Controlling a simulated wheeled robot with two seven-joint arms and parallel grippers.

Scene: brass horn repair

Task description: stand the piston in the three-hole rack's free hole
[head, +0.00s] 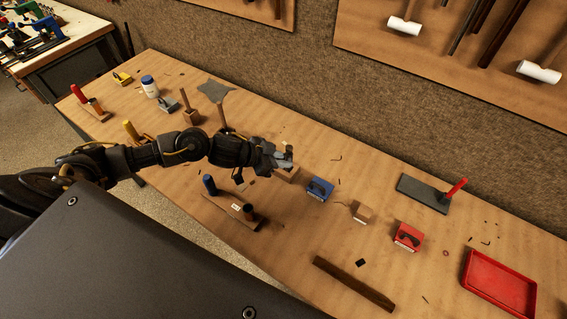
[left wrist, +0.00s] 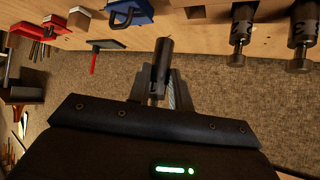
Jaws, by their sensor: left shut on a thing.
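My left gripper (head: 283,158) reaches over the table from the left in the head view. In the left wrist view, which looks upside down, my left gripper (left wrist: 160,98) is shut on the thin stem of a dark cylindrical piston (left wrist: 163,62). The piston's body points toward the table. Two more metal pistons with dark, marked bands, one (left wrist: 243,25) and another (left wrist: 298,35), stand at the right of that view. A wooden block (head: 288,176), possibly the rack, shows just below the gripper in the head view, mostly hidden. I cannot make out its free hole.
A wooden board (head: 232,213) with a blue and a dark upright piece is in front. A red tray (head: 500,285) lies far right.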

